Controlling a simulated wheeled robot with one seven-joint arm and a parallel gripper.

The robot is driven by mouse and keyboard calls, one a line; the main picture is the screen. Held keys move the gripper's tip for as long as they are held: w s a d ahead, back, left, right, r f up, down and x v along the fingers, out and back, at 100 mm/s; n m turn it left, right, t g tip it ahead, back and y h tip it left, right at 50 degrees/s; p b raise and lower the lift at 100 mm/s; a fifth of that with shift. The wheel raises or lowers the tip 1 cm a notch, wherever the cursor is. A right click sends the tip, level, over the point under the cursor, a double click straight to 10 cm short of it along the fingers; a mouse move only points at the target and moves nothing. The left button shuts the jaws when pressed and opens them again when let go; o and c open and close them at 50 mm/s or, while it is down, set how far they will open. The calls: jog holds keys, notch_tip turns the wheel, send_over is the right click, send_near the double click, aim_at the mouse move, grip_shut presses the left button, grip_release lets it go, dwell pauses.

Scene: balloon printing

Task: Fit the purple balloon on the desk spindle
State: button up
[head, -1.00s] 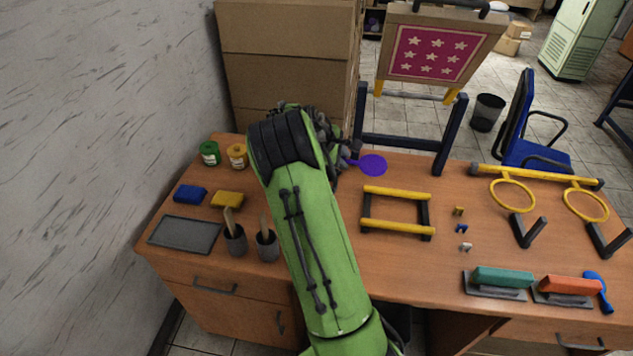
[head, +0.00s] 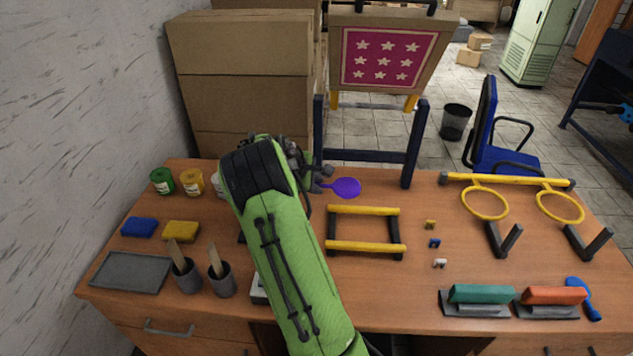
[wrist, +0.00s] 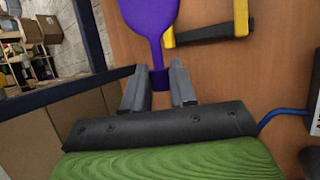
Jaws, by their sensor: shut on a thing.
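The purple balloon (head: 347,188) is flat and round with a narrow neck. In the wrist view my gripper (wrist: 160,78) is shut on the neck of the balloon (wrist: 150,18), whose body extends away from the fingers. In the head view my gripper (head: 322,180) is partly hidden behind my green arm. I cannot make out a desk spindle for certain; a pale device (head: 259,288) is mostly hidden by my arm.
A yellow-barred frame (head: 364,211) stands on the desk (head: 450,215) right of my arm. Yellow rings (head: 485,203) hang at the right. Two brush cups (head: 222,279), ink jars (head: 192,182) and a grey tray (head: 131,273) are left. Cardboard boxes (head: 240,100) stand behind.

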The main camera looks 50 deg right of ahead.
notch_tip(320, 180, down, 4)
jog(key=shift+d+r+b, duration=0.1)
jog(key=shift+b, duration=1.15)
jog(key=shift+w+a+r+p, duration=0.15)
jog(key=shift+w+a+p, duration=0.95)
jog(key=shift+w, duration=0.25)
jog(key=shift+w+a+p, duration=0.35)
jog(key=shift+w+p, duration=0.05)
jog(key=shift+p, duration=0.05)
jog(key=o, duration=0.9)
